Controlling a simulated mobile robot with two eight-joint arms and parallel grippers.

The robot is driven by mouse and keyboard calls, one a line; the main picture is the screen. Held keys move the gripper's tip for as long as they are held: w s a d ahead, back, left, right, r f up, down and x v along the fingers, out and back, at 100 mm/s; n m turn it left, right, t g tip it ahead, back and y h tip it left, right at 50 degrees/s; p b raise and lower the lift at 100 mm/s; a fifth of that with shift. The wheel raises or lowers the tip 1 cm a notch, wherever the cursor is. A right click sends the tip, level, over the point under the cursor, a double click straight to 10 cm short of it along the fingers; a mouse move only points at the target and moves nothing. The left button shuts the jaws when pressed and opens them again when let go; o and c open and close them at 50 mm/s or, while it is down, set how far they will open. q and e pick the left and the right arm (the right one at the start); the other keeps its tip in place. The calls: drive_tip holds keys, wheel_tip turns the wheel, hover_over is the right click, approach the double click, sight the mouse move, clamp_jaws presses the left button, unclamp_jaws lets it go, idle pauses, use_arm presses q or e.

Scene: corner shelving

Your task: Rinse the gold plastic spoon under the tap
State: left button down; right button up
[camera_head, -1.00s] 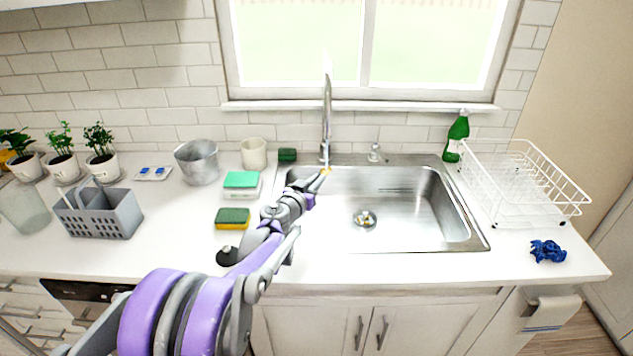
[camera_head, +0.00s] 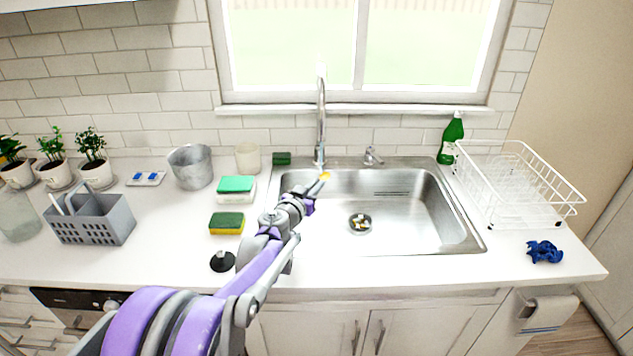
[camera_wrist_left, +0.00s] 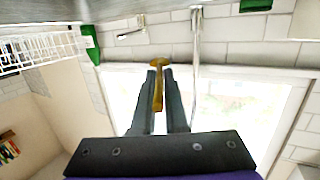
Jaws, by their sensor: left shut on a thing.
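The gold spoon (camera_wrist_left: 157,85) is held between the two dark fingers of my left gripper (camera_wrist_left: 159,75) in the left wrist view. Its wide end points past the fingertips. In the head view my left gripper (camera_head: 317,188) is over the back left of the sink (camera_head: 400,205), with a bit of gold spoon (camera_head: 325,175) showing at its tip. The tap (camera_head: 321,120) rises behind the sink, just behind the gripper; its spout (camera_wrist_left: 197,60) passes beside the spoon in the wrist view. A small metal lever (camera_head: 372,156) stands right of the tap. I cannot make out running water. My right gripper is out of view.
A green bottle (camera_head: 451,138) and white dish rack (camera_head: 515,190) stand right of the sink, with a blue crumpled cloth (camera_head: 544,252) in front. Sponges (camera_head: 227,222), a metal pot (camera_head: 190,167) and a grey caddy (camera_head: 90,218) stand left. The sink's right side is free.

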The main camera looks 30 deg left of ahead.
use_arm(q)
drive_tip(key=s+d+b, duration=0.1)
drive_tip(key=s+d, duration=0.2)
drive_tip(key=s, duration=0.3)
drive_tip(key=shift+s, duration=0.15)
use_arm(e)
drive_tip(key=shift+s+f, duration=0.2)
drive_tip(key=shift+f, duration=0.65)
use_arm(q)
drive_tip(key=shift+d, duration=0.1)
idle(0.5)
drive_tip(key=s+d+r+p, duration=0.1)
drive_tip(key=s+d+r, duration=0.1)
drive_tip(key=s+r, duration=0.2)
drive_tip(key=shift+s+d, duration=0.15)
drive_tip(key=shift+s, duration=0.1)
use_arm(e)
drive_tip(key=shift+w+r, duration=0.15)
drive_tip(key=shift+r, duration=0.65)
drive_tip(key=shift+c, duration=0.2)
